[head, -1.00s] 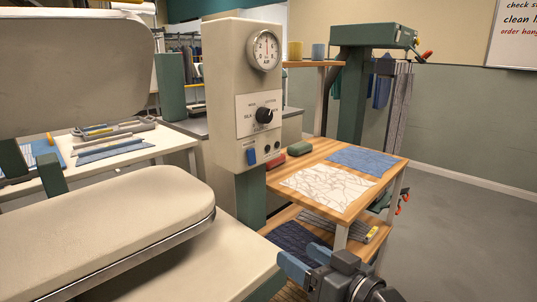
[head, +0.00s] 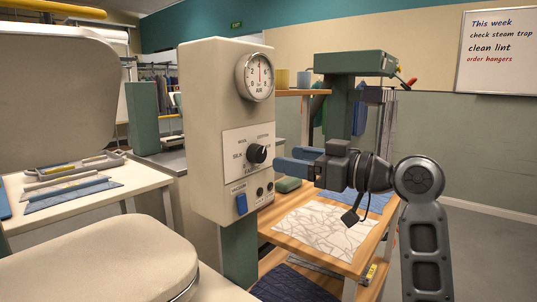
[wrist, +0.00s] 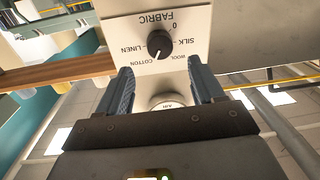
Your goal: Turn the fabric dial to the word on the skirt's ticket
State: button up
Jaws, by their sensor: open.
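The fabric dial (head: 257,153) is a black knob on the white panel of the cream control box. In the wrist view the dial (wrist: 160,45) appears upside down, with Wool, Cotton, Silk, Linen and 0 around it. Its white mark points down in that view, seemingly toward Cotton, but it is too small to be sure. My gripper (head: 279,160) is open and empty, just right of the dial in the head view. In the wrist view the dial lies beyond my fingertips (wrist: 160,72), not between them. I cannot make out the skirt's ticket.
An air gauge (head: 255,76) sits above the dial, and a blue switch (head: 241,204) below it. A wooden table (head: 283,240) with a pale patterned cloth (head: 322,231) stands below my gripper. A padded press (head: 100,262) fills the lower left.

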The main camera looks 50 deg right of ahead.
aim_at(262, 153)
jog(key=w, duration=0.6)
jog(key=shift+a+p, duration=0.3)
jog(key=shift+a, duration=0.05)
jog(key=c, duration=1.1)
